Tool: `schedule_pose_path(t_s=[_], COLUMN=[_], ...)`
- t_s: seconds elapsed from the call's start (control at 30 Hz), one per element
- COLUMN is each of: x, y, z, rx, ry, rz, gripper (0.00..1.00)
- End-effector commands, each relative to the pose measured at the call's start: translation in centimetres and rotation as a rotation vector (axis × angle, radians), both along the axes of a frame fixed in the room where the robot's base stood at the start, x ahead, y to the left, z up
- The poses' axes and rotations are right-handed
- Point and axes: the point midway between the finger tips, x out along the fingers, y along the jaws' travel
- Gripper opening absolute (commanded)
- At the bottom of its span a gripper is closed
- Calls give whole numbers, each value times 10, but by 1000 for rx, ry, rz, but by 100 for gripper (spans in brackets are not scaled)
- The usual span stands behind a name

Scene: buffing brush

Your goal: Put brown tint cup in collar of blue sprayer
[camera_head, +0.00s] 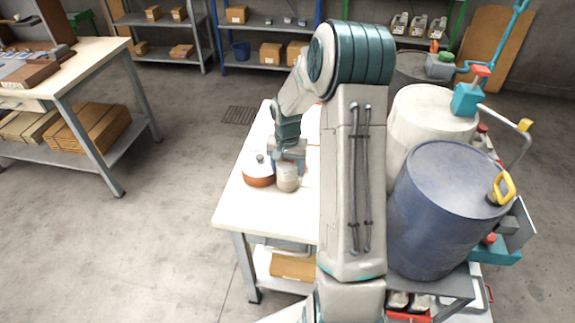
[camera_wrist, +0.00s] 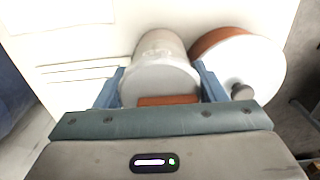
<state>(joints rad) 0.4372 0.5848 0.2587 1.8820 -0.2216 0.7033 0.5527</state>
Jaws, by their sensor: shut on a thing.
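My gripper (camera_head: 288,162) is low over the white table, pointing down. It is shut on a pale grey cylindrical cup (camera_head: 288,181), whose round top (camera_wrist: 160,82) lies between the two blue fingers in the wrist view. A brown-red strip (camera_wrist: 168,100) shows at the near side of that top, partly cut off by my gripper's body. I cannot tell whether it is part of the cup. The cup looks upright, at or just above the table. I cannot make out a blue sprayer or its collar in either view.
An orange-red pot with a white lid and dark knob (camera_head: 259,172) stands close left of the cup; its lid (camera_wrist: 236,70) is beside one finger in the wrist view. The white table (camera_head: 238,212) is clear in front. A blue drum (camera_head: 440,215) stands at right.

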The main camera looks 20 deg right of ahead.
Motion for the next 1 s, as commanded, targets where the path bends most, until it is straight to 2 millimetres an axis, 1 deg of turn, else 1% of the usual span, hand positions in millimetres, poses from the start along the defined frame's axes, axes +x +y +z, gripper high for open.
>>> schedule_pose_path(t_s=[0.13,0.23,0.27,0.3,0.33,0.57,0.7,0.77,0.87,1.0], x=[0,0,0,0,0,0,0,1,1,1], y=[0,0,0,0,0,0,-1,-1,-1,0], z=[0,-4,-2,-2,-2,-2,4,12,30,62], rx=[-1,-1,0,0,0,0,0,-1,-2,-2], ry=[-1,-1,0,0,0,0,-2,-4,-5,-6], rz=[0,0,0,0,0,0,-1,-2,-1,-1], gripper=[37,37,72,84,86,86,86,86,86,86])
